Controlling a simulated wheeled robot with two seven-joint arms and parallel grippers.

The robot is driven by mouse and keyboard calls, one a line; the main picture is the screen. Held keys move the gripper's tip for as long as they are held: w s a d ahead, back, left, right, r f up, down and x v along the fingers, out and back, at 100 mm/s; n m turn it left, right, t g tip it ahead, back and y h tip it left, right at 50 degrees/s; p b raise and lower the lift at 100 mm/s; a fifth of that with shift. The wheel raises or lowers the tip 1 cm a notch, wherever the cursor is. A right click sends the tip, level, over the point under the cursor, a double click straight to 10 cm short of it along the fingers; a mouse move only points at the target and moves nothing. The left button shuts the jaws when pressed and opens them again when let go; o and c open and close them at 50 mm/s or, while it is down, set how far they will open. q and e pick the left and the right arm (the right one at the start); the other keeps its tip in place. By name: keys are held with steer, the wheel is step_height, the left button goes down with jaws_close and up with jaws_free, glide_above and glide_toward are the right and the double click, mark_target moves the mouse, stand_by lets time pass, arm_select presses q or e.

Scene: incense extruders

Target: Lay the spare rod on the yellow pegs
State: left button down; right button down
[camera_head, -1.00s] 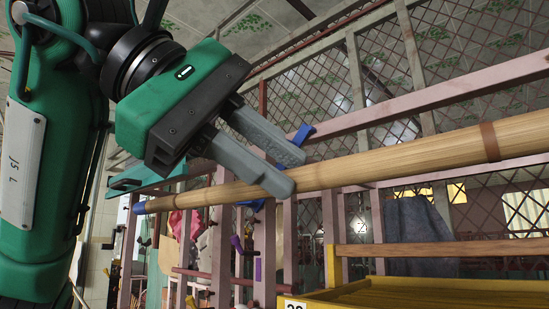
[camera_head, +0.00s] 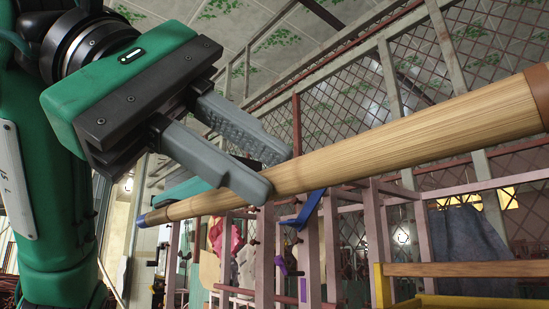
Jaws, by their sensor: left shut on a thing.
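A long tan wooden rod (camera_head: 400,145) runs slantwise from the lower left up to the right edge. It has brown bands and a blue tip at its left end. My left gripper (camera_head: 268,172) is shut on the rod left of its middle and holds it up in the air. The rod's right end is out of the picture. A pink rack (camera_head: 313,250) stands behind and below the rod. It carries a blue peg (camera_head: 306,210) and a purple peg (camera_head: 290,266). I cannot make out any yellow pegs. My right gripper is not in view.
A yellow-framed crate (camera_head: 381,287) with a wooden top rail stands at the lower right, partly cut off. A grey-blue cloth (camera_head: 468,245) hangs behind it. A mesh fence (camera_head: 350,110) fills the background. Pink and white cloths (camera_head: 222,238) hang behind the rack's left part.

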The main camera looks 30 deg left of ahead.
arm_select(q)
steer(key=s+a+p, duration=0.1)
steer(key=s+a, duration=0.2)
steer(key=s, duration=0.7)
steer(key=shift+s+a, duration=0.15)
steer(key=shift+s, duration=0.05)
stand_by(0.6)
